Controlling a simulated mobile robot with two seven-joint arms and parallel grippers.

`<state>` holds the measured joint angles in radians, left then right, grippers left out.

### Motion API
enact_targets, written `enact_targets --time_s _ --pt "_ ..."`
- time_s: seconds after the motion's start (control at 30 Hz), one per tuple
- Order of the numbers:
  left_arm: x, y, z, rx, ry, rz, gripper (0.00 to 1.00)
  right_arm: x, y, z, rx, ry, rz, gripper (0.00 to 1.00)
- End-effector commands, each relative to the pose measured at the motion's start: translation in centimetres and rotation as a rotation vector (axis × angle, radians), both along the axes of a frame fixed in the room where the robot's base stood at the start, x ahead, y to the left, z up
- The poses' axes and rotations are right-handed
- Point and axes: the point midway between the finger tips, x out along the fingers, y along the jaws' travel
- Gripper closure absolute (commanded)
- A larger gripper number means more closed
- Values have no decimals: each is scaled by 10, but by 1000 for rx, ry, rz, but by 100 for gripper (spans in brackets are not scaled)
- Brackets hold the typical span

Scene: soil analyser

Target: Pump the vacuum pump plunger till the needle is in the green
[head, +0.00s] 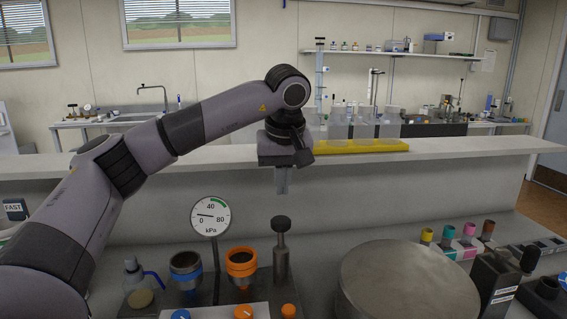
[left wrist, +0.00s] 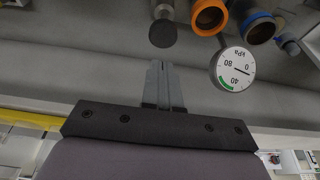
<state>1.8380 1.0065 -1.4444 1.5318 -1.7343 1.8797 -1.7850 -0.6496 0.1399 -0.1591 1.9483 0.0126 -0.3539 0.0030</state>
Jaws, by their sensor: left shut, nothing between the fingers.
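The vacuum pump plunger has a dark round knob (head: 280,223) on a metal stem. The stem rises from the rack at front centre. The knob also shows at the top of the left wrist view (left wrist: 163,33). My left gripper (head: 281,192) is shut and empty, pointing down above the knob with a gap between. Its closed fingers also show in the left wrist view (left wrist: 158,63). The kPa gauge (head: 210,215) stands left of the plunger, and it also shows in the left wrist view (left wrist: 232,69). Its needle points left near 0, outside the green arc. My right gripper is not in view.
An orange-rimmed cup (head: 241,263) and a blue-rimmed cup (head: 186,266) stand left of the plunger. A wide metal cylinder (head: 408,283) stands to its right. A raised white ledge (head: 440,158) with a yellow tray (head: 361,147) of bottles runs behind.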

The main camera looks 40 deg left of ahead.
Motion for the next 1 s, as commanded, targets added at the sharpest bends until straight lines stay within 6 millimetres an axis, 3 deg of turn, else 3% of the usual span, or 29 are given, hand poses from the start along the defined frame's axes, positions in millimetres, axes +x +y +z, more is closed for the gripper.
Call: enact_targets --time_s 0.1,0.3,0.83,1.0 --pt "4 6 -23 0 3 1 100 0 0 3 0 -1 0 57" --pt "3 5 -49 2 1 1 100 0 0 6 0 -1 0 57" --pt "3 5 -61 1 -1 1 100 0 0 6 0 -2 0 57" --pt "3 4 -81 -1 2 0 100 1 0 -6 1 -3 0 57"
